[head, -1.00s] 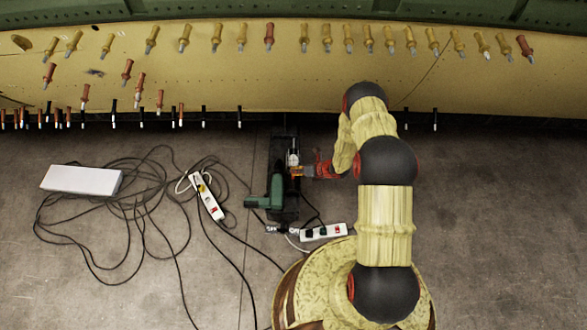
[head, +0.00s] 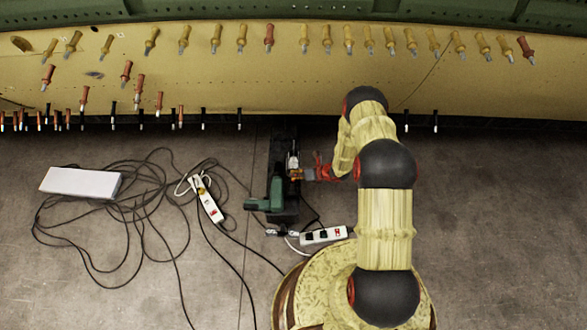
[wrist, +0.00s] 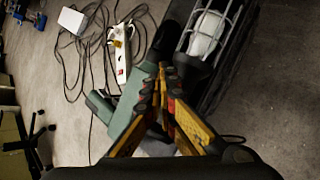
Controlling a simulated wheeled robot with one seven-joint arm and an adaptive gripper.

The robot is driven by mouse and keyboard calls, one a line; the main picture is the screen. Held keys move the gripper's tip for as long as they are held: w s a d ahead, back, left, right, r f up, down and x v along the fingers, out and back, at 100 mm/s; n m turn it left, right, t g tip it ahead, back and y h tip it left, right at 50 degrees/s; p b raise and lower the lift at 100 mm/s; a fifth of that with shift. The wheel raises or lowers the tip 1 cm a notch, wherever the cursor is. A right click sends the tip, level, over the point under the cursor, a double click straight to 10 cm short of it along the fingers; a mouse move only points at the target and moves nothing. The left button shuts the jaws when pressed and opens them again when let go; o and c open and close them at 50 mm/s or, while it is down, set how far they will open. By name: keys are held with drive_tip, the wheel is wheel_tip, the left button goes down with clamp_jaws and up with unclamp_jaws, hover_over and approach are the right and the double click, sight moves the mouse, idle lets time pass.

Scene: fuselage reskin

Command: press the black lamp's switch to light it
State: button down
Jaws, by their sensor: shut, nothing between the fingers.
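The black lamp (wrist: 190,68) lies at the top centre right of the wrist view, with a pale bulb (wrist: 207,35) inside a wire cage. I cannot tell whether the bulb is lit. My gripper (wrist: 166,72) is shut and empty, its yellow and red fingers meeting close by the lamp's dark body. Whether the fingertips touch it is unclear, and I cannot make out the switch. In the head view my gripper (head: 297,173) is over the dark strip where the lamp lies, and the lamp is small and partly covered there.
A green power tool (head: 273,197) lies close to my gripper, also seen in the wrist view (wrist: 126,106). White power strips (head: 209,205) (head: 323,235), tangled black cables and a white box (head: 81,182) lie to the sides. The yellow fuselage panel (head: 300,85) spans the back. Floor at right is clear.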

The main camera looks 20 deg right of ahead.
drive_tip(key=shift+f, duration=0.15)
idle(0.4)
drive_tip(key=shift+f, duration=0.3)
idle(0.4)
drive_tip(key=shift+r, duration=0.45)
idle(0.3)
wheel_tip(320, 180, up, 6)
drive_tip(key=p, duration=0.4)
idle(0.6)
